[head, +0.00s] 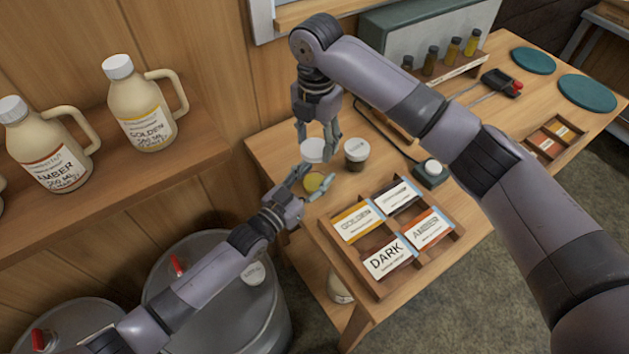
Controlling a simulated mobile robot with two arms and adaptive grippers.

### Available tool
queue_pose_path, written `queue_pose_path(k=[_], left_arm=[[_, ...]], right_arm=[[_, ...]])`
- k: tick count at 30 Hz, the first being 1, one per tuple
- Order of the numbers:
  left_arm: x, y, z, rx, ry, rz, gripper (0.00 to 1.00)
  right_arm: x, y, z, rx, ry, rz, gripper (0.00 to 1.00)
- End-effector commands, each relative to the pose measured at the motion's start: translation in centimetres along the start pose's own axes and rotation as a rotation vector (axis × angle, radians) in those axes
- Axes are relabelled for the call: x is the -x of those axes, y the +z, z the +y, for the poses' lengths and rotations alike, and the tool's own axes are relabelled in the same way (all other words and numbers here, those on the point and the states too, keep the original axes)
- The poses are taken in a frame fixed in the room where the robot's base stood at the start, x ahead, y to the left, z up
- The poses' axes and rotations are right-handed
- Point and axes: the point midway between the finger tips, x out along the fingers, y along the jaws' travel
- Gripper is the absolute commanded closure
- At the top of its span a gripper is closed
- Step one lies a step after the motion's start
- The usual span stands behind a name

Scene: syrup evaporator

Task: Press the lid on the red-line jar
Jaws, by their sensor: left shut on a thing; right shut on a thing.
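A small jar with golden contents (315,182) stands near the table's left edge, partly hidden by my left gripper. My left gripper (311,180) is shut on this jar. A white lid (313,152) shows just above the golden part. My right gripper (319,143) points down from above and is shut on the white lid. I cannot tell whether the lid touches the jar's rim. A second jar with dark contents and a grey top (356,153) stands just to the right. No red line can be made out on either jar.
A wooden tray (376,287) of label cards lies in front on the table. A small dark device with a white knob (432,170) stands right of the jars. A rack of sample bottles (447,70) is at the back. Jugs (141,105) stand on the left shelf.

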Motion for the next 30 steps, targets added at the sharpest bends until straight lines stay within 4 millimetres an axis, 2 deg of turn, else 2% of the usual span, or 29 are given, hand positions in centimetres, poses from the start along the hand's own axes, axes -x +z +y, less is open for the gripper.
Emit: queue_pose_path(k=[6, 13, 22, 30], left_arm=[[0.0, 0.0, 0.0, 0.0, 0.0, -0.001, 1.0], [0.0, 0.0, 0.0, 0.0, 0.0, -0.001, 1.0], [0.0, 0.0, 0.0, 0.0, 0.0, -0.001, 1.0], [0.0, 0.0, 0.0, 0.0, 0.0, -0.001, 1.0]], right_arm=[[0.0, 0.0, 0.0, 0.0, 0.0, 0.0, 0.63], [-0.8, 0.0, -0.1, -0.001, -0.003, 0.001, 0.63], [-4.8, 0.0, -0.1, 0.0, -0.004, 0.002, 0.63], [-5.0, 0.0, 0.0, 0.0, -0.001, 0.0, 0.63]])
